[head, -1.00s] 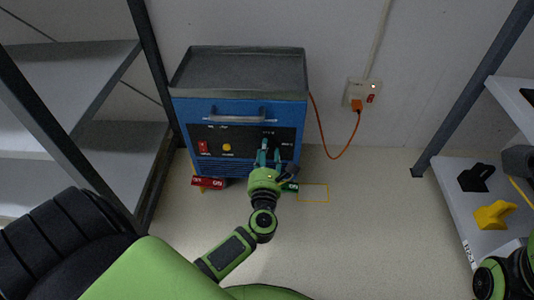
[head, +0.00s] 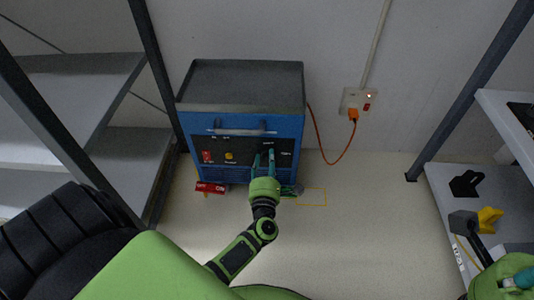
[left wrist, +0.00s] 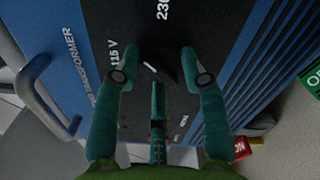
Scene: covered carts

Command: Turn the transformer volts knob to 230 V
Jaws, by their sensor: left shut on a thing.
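The blue transformer (head: 240,130) stands against the back wall with a black control panel (head: 232,158). My left gripper (head: 264,160) is at the right part of the panel. In the left wrist view my left gripper (left wrist: 162,75) has a teal finger on each side of the black volts knob (left wrist: 168,62) and is shut on it. The knob's white mark is slanted, its end towards the upper left. The 115 V label (left wrist: 112,55) is left of the knob; the 230 label (left wrist: 163,10) is above it. My right gripper (head: 510,280) is partly cut off at the lower right.
A red switch (head: 207,156) and a yellow button (head: 229,156) are on the panel. An orange cord runs to a wall socket (head: 357,100). Shelves flank the transformer. A grey-headed tool (head: 463,222) shows before the right shelf, near my right gripper.

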